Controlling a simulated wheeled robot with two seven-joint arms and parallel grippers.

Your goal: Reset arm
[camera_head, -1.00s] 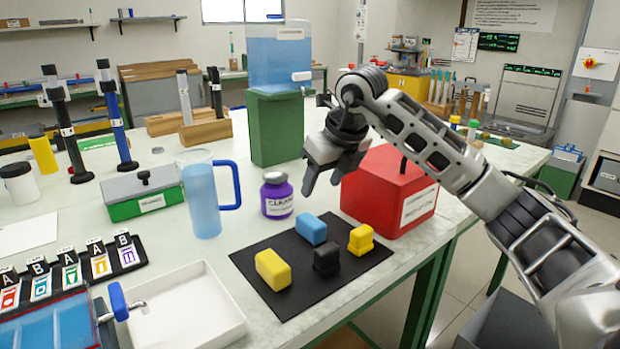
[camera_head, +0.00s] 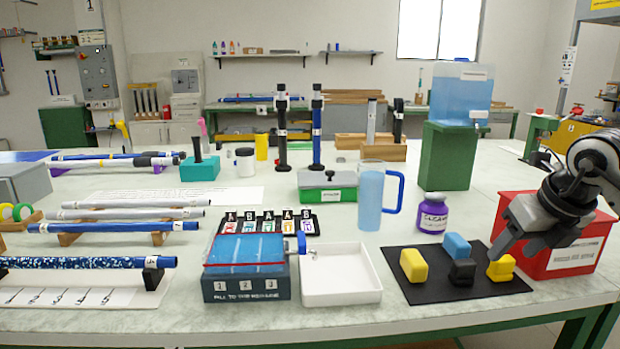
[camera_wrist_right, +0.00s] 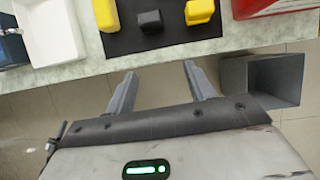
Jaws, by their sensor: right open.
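My right gripper (camera_head: 522,232) is at the right of the head view, in front of the red box (camera_head: 585,247) and partly covering it. Its jaws are apart and empty. In the right wrist view, the two fingers (camera_wrist_right: 160,82) stand wide open with nothing between them. They show against the floor, just short of the table's front edge. My left gripper is not in view.
A black mat (camera_head: 440,291) holds yellow, blue and black blocks near the front edge. A white tray (camera_head: 341,297), purple bottle (camera_head: 432,222) and blue jug (camera_head: 370,205) stand left of my arm. A grey open bin (camera_wrist_right: 262,78) is below the table.

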